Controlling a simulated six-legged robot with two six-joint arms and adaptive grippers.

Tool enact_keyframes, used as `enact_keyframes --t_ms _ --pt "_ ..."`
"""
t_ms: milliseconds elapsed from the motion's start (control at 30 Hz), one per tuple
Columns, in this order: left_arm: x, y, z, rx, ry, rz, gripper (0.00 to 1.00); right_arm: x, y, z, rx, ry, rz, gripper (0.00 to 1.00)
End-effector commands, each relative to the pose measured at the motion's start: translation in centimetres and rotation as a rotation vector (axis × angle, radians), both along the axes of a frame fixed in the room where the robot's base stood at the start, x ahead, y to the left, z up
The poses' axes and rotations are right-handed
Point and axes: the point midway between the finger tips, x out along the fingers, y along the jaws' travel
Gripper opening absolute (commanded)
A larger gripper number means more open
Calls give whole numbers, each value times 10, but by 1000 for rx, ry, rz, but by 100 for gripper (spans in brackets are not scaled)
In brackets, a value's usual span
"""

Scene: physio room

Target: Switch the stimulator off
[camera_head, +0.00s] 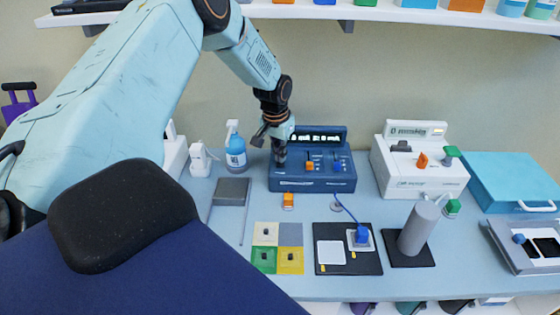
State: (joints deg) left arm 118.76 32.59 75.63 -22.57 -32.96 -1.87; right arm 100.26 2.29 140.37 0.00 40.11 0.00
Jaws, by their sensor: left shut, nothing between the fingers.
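A dark blue device (313,183) with a display on its raised back panel, an orange control and blue controls stands on the table. A blue cable runs from its front to a blue clip (361,235) on a pad; I take this device to be the stimulator. My left gripper (281,160) is shut and empty, pointing down at the left part of the device's top. It hides what lies under it there, and I cannot tell whether it touches. My right gripper is not in view.
A white device (420,184) with an orange knob stands right of the blue one. A blue spray bottle (235,154) stands to the left. A shelf (330,12) runs above.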

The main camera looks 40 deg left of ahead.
Motion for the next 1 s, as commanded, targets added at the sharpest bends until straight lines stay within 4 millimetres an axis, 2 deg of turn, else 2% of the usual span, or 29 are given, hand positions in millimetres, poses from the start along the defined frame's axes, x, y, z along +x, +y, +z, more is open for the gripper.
enact_keyframes --t_ms 1000 --pt "0 0 -13 0 0 0 0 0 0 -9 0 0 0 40"
